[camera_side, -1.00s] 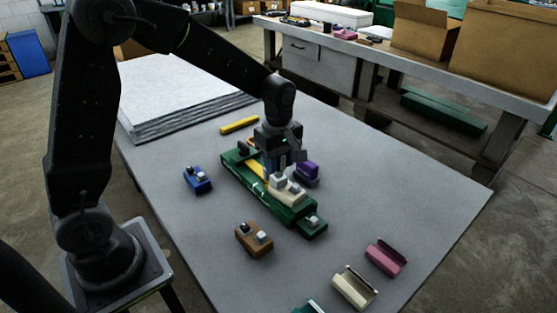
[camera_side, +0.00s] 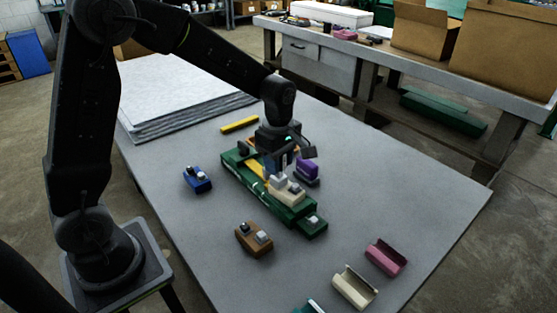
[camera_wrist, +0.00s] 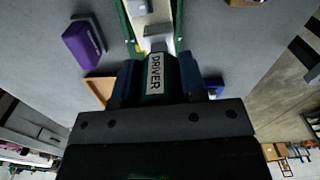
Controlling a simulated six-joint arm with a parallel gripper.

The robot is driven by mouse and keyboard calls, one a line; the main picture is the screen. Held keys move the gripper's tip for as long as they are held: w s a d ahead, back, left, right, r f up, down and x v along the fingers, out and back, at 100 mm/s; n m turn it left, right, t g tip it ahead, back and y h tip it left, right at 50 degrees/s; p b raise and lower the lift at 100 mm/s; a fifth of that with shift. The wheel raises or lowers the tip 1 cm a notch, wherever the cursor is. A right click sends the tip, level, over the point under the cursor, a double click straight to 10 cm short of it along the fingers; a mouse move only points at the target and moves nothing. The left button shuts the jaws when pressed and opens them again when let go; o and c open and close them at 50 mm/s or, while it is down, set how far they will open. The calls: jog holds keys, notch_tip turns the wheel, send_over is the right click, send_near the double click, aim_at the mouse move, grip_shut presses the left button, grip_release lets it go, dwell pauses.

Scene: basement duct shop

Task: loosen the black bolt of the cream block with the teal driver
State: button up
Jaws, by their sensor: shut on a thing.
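My gripper (camera_side: 279,163) is shut on the teal driver, low over the green fixture (camera_side: 281,211). The wrist view shows the driver (camera_wrist: 158,80) with a white "DRIVER" label between my blue fingers (camera_wrist: 158,84). The cream block (camera_side: 289,194) lies in the green fixture, with grey pieces on top. It also shows in the wrist view (camera_wrist: 148,18), just ahead of the driver. I cannot make out the black bolt; the driver's tip and the place it meets the block are hidden.
A purple block (camera_side: 307,170) stands close to the right of my gripper. A blue block (camera_side: 197,180) and a brown block (camera_side: 254,238) lie left and front. A yellow bar (camera_side: 240,124) lies behind. Cream (camera_side: 354,288) and pink (camera_side: 386,257) holders lie at front right. The right tabletop is clear.

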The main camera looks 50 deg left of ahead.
jog(key=shift+r, duration=2.55)
jog(key=shift+w, duration=0.1)
